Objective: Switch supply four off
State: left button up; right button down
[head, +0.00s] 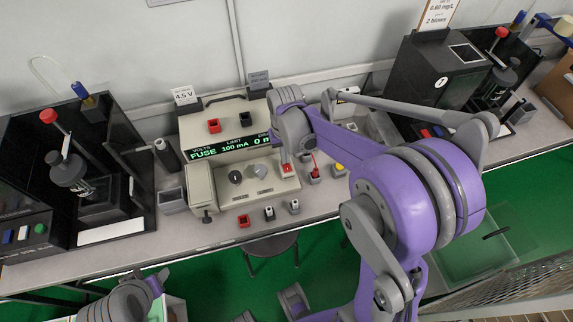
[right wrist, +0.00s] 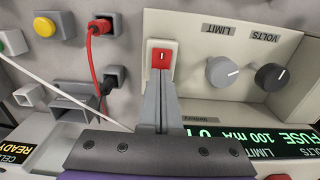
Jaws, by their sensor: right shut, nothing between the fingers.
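The bench supply (head: 203,185) stands mid-bench in the head view, with a lit green display (head: 235,146) reading FUSE, 100 mA and 0. Two knobs, marked VOLTS (right wrist: 272,77) and LIMIT (right wrist: 222,71), sit on its panel. A red rocker switch (right wrist: 161,58) in a pale frame is beside them, with a white bar mark on it. It also shows in the head view (head: 287,169). My right gripper (right wrist: 158,84) is shut and empty, its tips right at the switch's lower edge; I cannot tell if they touch. My left gripper's fingers are out of sight. No number four is readable.
A red plug (right wrist: 102,26) with its lead and a yellow button (right wrist: 45,27) are beside the switch. Small red and grey blocks (head: 243,221) lie before the supply. Dark tester stations (head: 125,160) stand to the left and right (head: 440,75).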

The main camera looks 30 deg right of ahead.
jog(key=shift+r, duration=0.1)
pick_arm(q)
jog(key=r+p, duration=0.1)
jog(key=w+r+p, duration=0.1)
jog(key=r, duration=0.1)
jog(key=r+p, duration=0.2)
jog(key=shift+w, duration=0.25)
pick_arm(e)
notch_tip(320, 180, up, 7)
jog(key=shift+f, duration=0.1)
dwell(0.4)
jog(key=s+a+r+n+t, duration=0.1)
jog(key=s+a+t, duration=0.1)
jog(key=s, duration=0.5)
jog(key=s+a+r+n+t, duration=0.1)
jog(key=s+a+t, duration=0.2)
jog(key=s, duration=0.5)
jog(key=shift+a+r+n+t, duration=0.3)
jog(key=shift+a+r, duration=0.1)
jog(key=shift+a, duration=0.5)
